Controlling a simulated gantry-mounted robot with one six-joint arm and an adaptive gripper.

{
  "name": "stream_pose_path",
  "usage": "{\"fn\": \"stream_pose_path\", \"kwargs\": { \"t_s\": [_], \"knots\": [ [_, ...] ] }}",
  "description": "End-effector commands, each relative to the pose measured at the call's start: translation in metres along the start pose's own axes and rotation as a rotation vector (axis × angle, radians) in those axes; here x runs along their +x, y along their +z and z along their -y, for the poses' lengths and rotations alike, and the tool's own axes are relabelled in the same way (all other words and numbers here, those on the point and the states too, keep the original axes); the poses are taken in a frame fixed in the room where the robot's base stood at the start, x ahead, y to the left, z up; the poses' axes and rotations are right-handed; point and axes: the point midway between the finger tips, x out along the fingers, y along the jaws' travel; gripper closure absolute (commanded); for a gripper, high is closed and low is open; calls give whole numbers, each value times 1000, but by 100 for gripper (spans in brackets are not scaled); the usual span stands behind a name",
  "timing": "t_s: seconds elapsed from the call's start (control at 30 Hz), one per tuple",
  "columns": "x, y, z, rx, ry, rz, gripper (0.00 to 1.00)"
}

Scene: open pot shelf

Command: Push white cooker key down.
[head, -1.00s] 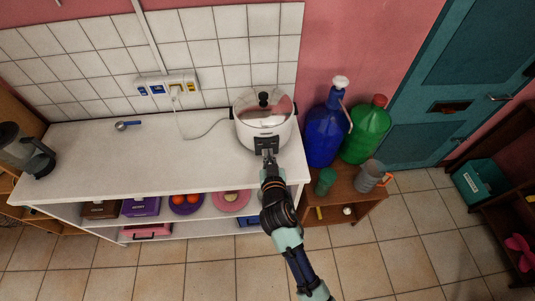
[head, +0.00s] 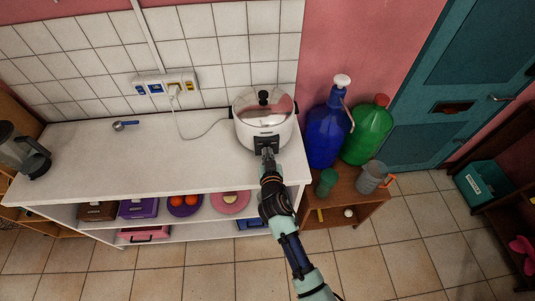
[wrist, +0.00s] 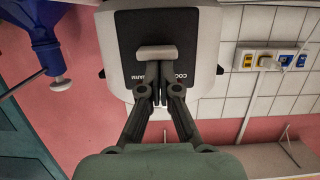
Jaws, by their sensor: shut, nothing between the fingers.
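The white rice cooker (head: 263,118) stands at the right end of the white counter, with a glass lid and black knob. Its dark front panel (wrist: 186,46) fills the upper middle of the wrist view, with parts of the words "COOK" and "WARM" showing. The pale key (wrist: 157,53) is a short bar on that panel. My gripper (wrist: 156,88) is shut and empty, with its fingertips right at the key; whether they touch it I cannot tell. In the head view my gripper (head: 268,155) is at the front of the cooker and hides part of the panel.
A blue jug (head: 327,135) and a green bottle (head: 367,130) stand right of the counter, with a grey pitcher (head: 371,178) and a green cup (head: 326,182) on a low wooden shelf. The counter (head: 120,165) is mostly clear left of the cooker.

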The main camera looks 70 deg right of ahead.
Motion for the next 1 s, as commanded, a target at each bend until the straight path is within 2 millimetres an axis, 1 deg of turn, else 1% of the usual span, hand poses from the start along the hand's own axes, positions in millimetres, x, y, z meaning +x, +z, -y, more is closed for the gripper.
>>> {"fn": "stream_pose_path", "kwargs": {
  "t_s": [0.03,0.13,0.5,0.57,0.63,0.77,0.8,0.83,1.0],
  "knots": [
    [3,12,0,1,0,0,100],
    [5,21,0,1,0,0,100],
    [4,19,0,0,1,6,100],
    [3,15,0,0,0,6,100],
    [0,4,1,-1,-1,4,100],
    [-7,-27,3,0,-5,-1,100],
    [-11,-32,4,-1,-7,-1,100],
    [-20,-24,4,-2,-8,0,100],
    [-62,-23,3,-2,-8,-1,100]
  ]
}}
